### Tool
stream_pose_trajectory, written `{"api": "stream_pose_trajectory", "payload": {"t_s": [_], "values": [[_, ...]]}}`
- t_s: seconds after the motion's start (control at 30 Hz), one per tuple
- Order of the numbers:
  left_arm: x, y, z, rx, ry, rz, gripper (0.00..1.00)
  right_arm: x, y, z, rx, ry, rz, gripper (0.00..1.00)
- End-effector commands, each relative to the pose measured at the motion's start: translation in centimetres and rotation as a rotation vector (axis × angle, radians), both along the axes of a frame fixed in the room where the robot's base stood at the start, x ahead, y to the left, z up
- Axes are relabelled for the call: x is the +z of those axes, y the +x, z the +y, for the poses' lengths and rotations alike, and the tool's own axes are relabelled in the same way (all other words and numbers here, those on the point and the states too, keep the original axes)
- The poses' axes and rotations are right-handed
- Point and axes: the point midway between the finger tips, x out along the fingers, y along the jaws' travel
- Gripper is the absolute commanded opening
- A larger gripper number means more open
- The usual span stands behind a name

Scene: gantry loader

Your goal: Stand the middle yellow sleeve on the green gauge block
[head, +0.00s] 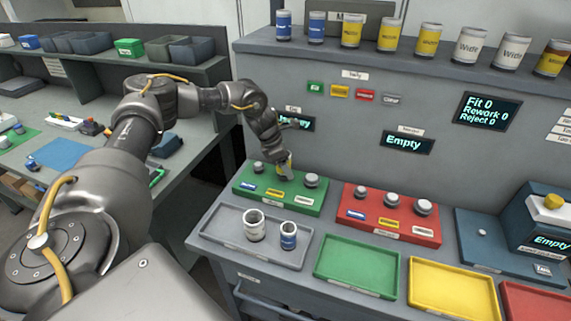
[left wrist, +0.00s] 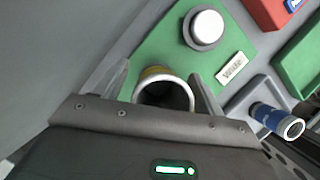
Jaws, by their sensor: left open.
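The green gauge block (head: 300,206) lies on the bench with grey knobs at its left and right and coloured labels along its front. It also shows in the left wrist view (left wrist: 165,40). The yellow sleeve (head: 281,158) stands upright at the block's middle position, partly hidden by my gripper. My right gripper is not in view.
A grey tray (head: 218,236) in front holds a white sleeve (head: 254,226) and a blue sleeve (head: 289,237). A red gauge block (head: 432,235) stands to the right. Green (head: 356,265) and yellow (head: 455,290) trays line the front. Several cans stand on the upper shelf (head: 330,52).

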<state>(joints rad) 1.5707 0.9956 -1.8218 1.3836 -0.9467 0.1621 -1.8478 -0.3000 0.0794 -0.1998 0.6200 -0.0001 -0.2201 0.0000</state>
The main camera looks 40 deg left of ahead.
Motion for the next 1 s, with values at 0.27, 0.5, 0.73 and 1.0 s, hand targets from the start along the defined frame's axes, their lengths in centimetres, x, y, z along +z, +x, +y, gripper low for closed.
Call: {"api": "stream_pose_trajectory", "payload": {"t_s": [0.27,0.5,0.73,1.0], "values": [[1.6,-0.5,0.5,0.0,-0.001,-0.002,0.7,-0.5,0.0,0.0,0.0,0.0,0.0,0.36],[6.0,-1.8,1.7,0.001,-0.001,-0.004,0.7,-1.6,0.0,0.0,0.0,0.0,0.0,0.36],[9.1,-2.9,2.5,0.0,0.0,-0.001,0.7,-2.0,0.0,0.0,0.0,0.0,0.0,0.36],[10.0,-3.2,2.7,0.0,-0.001,0.001,0.7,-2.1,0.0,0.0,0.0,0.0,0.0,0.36]]}}
